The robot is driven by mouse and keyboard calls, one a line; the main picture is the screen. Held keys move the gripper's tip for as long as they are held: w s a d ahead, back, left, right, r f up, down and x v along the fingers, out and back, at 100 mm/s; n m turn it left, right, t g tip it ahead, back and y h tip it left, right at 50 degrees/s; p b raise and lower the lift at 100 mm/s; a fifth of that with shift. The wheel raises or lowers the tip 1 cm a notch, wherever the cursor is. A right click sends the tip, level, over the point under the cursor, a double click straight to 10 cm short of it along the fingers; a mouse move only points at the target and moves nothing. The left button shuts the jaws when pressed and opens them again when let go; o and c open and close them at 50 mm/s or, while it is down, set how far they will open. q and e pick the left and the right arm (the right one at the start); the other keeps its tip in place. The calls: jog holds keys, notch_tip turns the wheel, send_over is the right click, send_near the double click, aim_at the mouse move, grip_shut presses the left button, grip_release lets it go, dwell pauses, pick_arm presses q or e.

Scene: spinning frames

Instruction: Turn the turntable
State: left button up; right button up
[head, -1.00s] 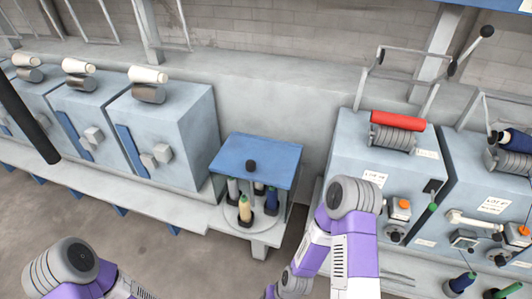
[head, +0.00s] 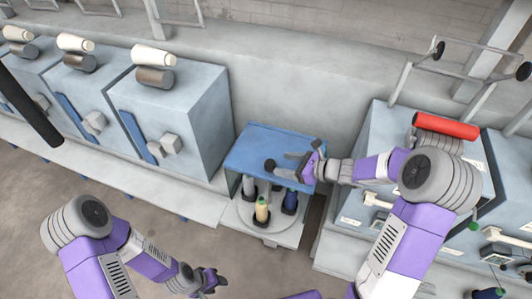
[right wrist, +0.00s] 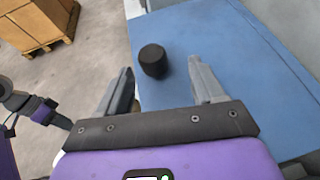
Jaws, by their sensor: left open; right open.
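The turntable (head: 244,215) is a round grey disc under a blue cover (head: 262,143), with several bobbins standing on it, a cream one (head: 262,210) at the front. A black knob (head: 270,165) sits at the cover's front. My right gripper (head: 282,165) is open above the cover, fingers pointing left at the knob. In the right wrist view, the knob (right wrist: 152,61) shows upright in the gap between the two fingertips (right wrist: 160,68); I cannot tell if they touch it. My left gripper (head: 213,282) is open and empty, low in front, away from the turntable.
Grey-blue machine boxes (head: 170,100) stand left of the turntable, and more machines with a red roll (head: 445,125) stand to the right, partly behind my right arm. In the right wrist view, a wooden pallet with boxes (right wrist: 38,25) stands on the floor.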

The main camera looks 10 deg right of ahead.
aim_at(275, 165)
jog(key=shift+a, duration=0.4)
jog(key=shift+b+x, duration=0.75)
jog(key=shift+x, duration=2)
jog(key=shift+s+a, duration=0.2)
grip_shut()
